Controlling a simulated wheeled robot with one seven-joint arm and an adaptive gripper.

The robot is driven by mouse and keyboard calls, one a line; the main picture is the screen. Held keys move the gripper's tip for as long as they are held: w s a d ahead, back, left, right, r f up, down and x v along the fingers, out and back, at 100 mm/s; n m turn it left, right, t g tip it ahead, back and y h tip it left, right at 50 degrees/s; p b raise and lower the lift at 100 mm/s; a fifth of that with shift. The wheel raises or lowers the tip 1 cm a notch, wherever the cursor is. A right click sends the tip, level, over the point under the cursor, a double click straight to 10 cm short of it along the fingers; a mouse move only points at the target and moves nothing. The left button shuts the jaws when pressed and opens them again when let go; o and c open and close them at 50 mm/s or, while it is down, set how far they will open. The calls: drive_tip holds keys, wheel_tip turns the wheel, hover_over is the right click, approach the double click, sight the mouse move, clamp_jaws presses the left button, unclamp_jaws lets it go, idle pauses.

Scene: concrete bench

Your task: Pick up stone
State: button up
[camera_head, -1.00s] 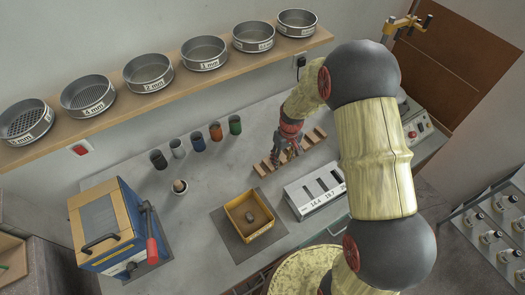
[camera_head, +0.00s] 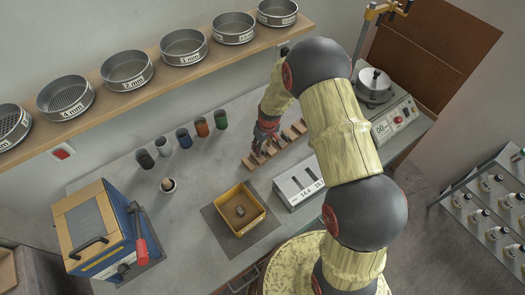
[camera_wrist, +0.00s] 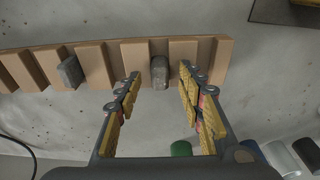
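A grey stone (camera_wrist: 160,72) sits in a slot of the wooden rack (camera_wrist: 215,62), between my fingertips in the wrist view. A second, darker grey stone (camera_wrist: 70,72) sits in another slot to the left. My gripper (camera_wrist: 160,78) is open, with one finger on each side of the nearer stone and gaps visible. In the head view my gripper (camera_head: 262,146) is at the left part of the rack (camera_head: 285,138) and hides the stones there. Another grey stone (camera_head: 240,210) lies in the yellow tray (camera_head: 256,222).
A white box with numbered slots (camera_head: 296,192) stands right of the tray. Several coloured cups (camera_head: 202,128) stand left of the rack, and a blue and wooden machine (camera_head: 100,230) at the far left. Sieves (camera_head: 184,47) line the shelf above. Bare bench (camera_head: 185,210) lies left of the tray.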

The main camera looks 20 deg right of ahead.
drive_tip(key=shift+f, duration=0.15)
drive_tip(key=shift+c, duration=1.3)
drive_tip(key=c, duration=0.7)
clamp_jaws()
